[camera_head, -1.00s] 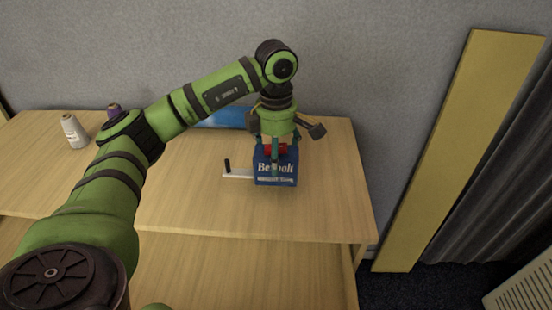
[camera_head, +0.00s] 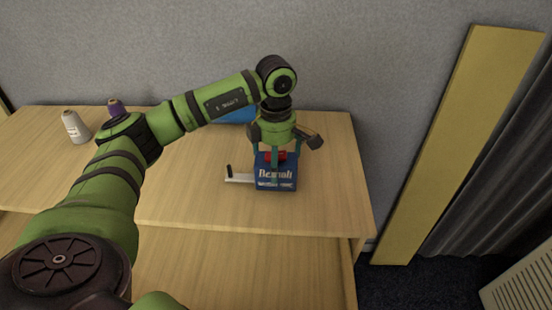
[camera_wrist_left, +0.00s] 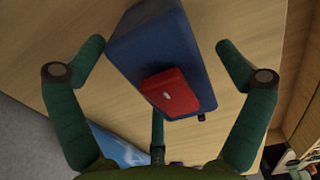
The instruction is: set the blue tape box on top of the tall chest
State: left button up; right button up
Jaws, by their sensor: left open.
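The blue tape box (camera_head: 275,182), with white lettering on its front and a red piece (camera_wrist_left: 170,91) on top, stands upright on the wooden table (camera_head: 180,190). The box also shows in the left wrist view (camera_wrist_left: 160,45). My left gripper (camera_head: 277,163) points down over the box from above. Its fingers are open and spread around the box and red piece; in the left wrist view (camera_wrist_left: 162,55) gaps show beside the two side fingers. Whether any finger touches the box is unclear. My right gripper is not in view. I cannot identify a tall chest in either view.
A white bar with a black knob (camera_head: 240,178) sticks out left of the box. A white spool (camera_head: 75,128) and a purple-topped one (camera_head: 116,108) stand back left. A blue object (camera_head: 240,116) lies behind my arm. A yellow board (camera_head: 455,150) leans on the wall. The table's right end is clear.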

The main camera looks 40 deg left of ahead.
pick_arm(q)
jog(key=shift+r, duration=0.1)
jog(key=shift+r, duration=0.2)
notch_tip(320, 180, up, 7)
jog(key=b, duration=0.2)
jog(key=shift+w+f+b, duration=0.1)
jog(key=shift+f+b, duration=0.1)
jog(key=shift+b, duration=0.15)
jog(key=shift+r+p, duration=0.45)
jog(key=shift+r, duration=2.15)
